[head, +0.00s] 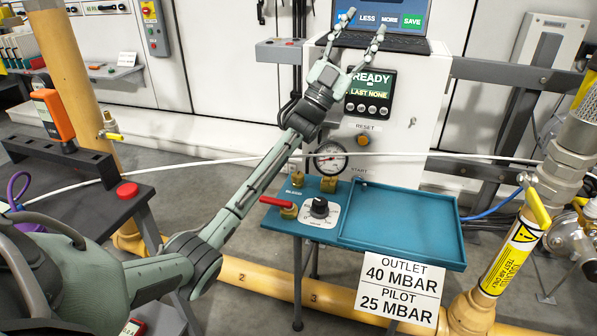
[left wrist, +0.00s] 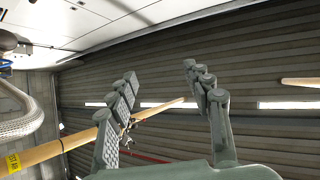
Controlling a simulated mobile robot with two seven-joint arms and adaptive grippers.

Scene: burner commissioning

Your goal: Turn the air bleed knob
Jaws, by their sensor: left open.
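A black round knob (head: 320,207) sits on a white dial plate on the teal bench. A small brass fitting (head: 297,179) stands behind it, by a small label that seems to read "BLEED". A red lever valve (head: 279,203) is just left of the black knob. I cannot tell for sure which part is the air bleed knob. My left gripper (head: 364,23) is open and empty, raised in front of the laptop, well above and beyond the knobs. Its spread fingers (left wrist: 160,80) also show in the left wrist view, with nothing between them. My right gripper is not visible.
A pressure gauge (head: 331,157) stands behind the knob. A teal tray (head: 402,254) lies to its right. The white cabinet with a "READY" display (head: 371,94) and the laptop (head: 383,41) stand behind. A yellow gas pipe (head: 511,260) rises at right.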

